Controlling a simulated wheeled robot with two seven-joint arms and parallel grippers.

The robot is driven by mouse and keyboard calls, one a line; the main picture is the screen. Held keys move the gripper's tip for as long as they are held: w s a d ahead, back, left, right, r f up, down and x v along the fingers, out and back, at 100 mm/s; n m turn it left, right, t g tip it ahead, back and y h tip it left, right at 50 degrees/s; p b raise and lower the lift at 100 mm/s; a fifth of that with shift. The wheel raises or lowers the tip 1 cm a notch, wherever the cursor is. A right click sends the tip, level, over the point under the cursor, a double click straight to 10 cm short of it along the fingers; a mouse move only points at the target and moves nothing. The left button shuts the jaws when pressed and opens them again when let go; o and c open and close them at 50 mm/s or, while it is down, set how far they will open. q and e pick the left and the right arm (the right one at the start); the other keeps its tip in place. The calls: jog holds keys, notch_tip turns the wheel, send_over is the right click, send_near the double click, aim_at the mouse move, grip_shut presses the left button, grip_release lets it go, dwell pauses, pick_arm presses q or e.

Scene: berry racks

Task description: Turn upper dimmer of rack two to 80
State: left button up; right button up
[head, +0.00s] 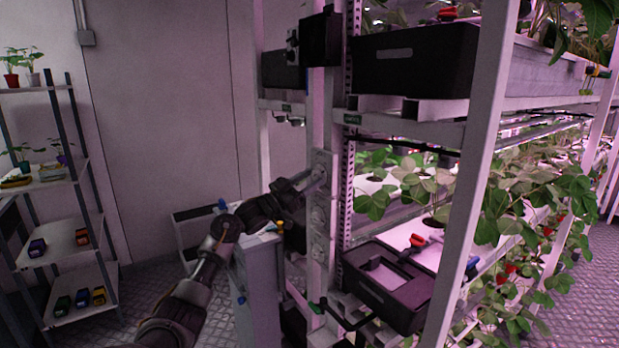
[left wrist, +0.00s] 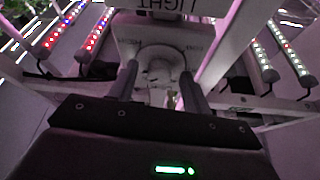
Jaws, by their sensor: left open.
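A pale panel (head: 320,235) with several round dials is fixed on the rack post. Its upper dimmer (head: 319,172) is partly covered by my left gripper (head: 307,181), which reaches it from the left. In the left wrist view the round white dial (left wrist: 160,58) sits between the two fingers of my left gripper (left wrist: 156,78), below an upside-down "LIGHT" label (left wrist: 160,4). The fingers are apart, one on each side of the dial; I cannot tell whether they touch it. The dial's setting is not readable. My right gripper is out of view.
Berry plants (head: 520,215) fill the rack on the right. A black crate (head: 390,285) stands low beside the panel, another (head: 415,62) above. A grey cabinet (head: 260,290) stands below my left forearm. A small shelf (head: 60,250) stands at the far left.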

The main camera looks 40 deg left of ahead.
pick_arm(q)
jog(key=c, duration=1)
jog(key=m+b, duration=0.1)
jog(key=m, duration=0.1)
jog(key=m+g+h+b, duration=0.1)
jog(key=m, duration=0.1)
jog(key=m+h+b, duration=0.1)
jog(key=m+b, duration=0.1)
jog(key=shift+w+a+g, duration=0.1)
jog(key=shift+a+g, duration=0.15)
jog(key=shift+g, duration=0.15)
jog(key=shift+r+m+h, duration=0.15)
jog(key=shift+m+h, duration=0.25)
jog(key=shift+m, duration=0.5)
